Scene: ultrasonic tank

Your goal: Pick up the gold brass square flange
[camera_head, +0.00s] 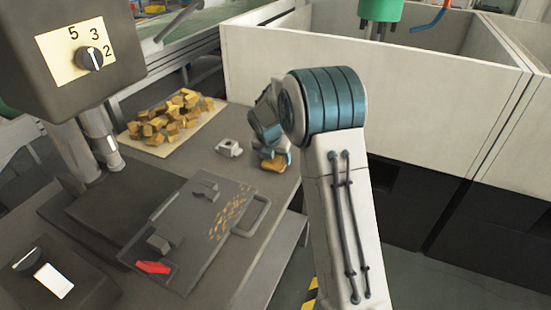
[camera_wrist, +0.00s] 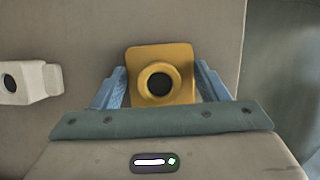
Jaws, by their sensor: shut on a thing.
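The gold brass square flange (camera_wrist: 160,60) is in the wrist view, a yellow square plate with a round raised collar and a dark hole. My gripper (camera_wrist: 160,92) has its two blue fingers against the left and right sides of it and is shut on it. In the head view the flange (camera_head: 273,164) shows as a small gold piece below my gripper (camera_head: 276,156), close to the grey table (camera_head: 258,184). I cannot tell whether the flange still touches the table. My arm hides part of the gripper.
A white-grey fitting (camera_head: 229,148) lies just left of the flange. A pale sheet (camera_head: 160,145) with a pile of gold pieces is further left. A dark metal plate (camera_head: 200,225) with a handle lies nearer. A white partition wall (camera_head: 380,85) stands behind my arm.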

